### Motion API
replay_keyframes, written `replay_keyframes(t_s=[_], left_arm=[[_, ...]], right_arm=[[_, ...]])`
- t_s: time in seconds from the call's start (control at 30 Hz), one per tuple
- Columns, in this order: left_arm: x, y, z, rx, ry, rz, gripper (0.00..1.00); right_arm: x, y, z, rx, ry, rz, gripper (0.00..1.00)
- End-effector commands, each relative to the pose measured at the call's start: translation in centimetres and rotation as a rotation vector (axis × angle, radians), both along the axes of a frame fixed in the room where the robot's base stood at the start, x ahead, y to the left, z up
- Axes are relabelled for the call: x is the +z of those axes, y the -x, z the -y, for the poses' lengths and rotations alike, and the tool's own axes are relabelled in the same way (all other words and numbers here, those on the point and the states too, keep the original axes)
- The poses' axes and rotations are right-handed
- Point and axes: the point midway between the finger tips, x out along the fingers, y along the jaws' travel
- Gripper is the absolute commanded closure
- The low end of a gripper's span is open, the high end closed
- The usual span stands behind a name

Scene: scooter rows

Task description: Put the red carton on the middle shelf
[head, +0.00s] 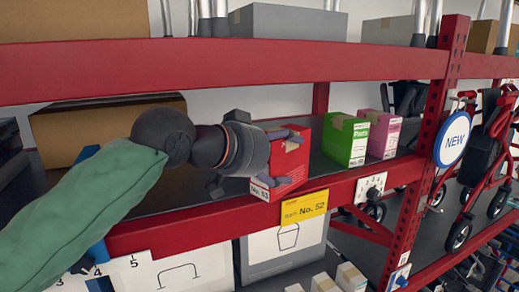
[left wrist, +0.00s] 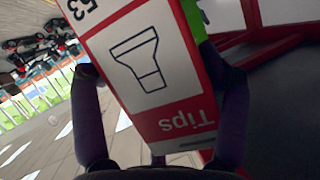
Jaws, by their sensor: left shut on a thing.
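The red carton (head: 291,160) is at the front edge of the middle shelf (head: 215,222), upright or nearly so, its lower front overlapping the red beam. Whether its base touches the deck I cannot tell. My left gripper (head: 287,158) is shut on it from the left, one finger high and one low. In the left wrist view the carton (left wrist: 140,55) fills the space between the fingers, showing "53", "Tips" and a drawn outline. My right gripper is not in view.
A green carton (head: 346,138) and a pink carton (head: 384,133) stand right of the red one. A brown box (head: 60,135) is on the left. A yellow label (head: 304,207) hangs below.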

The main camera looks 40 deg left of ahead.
Motion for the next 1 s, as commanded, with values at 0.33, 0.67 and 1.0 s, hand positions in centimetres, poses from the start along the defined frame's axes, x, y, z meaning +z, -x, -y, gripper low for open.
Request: replay_keyframes(t_s=[0.33, 0.67, 1.0], left_arm=[[0.0, -2.0, -3.9, 0.007, 0.001, 0.000, 0.65], [0.1, -2.8, -5.4, 0.002, 0.000, 0.002, 0.65], [-0.6, -4.2, -8.3, 0.002, 0.000, 0.002, 0.65]], right_arm=[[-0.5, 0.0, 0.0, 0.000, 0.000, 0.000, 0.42], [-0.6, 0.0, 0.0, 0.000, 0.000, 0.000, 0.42], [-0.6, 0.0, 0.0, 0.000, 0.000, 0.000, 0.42]])
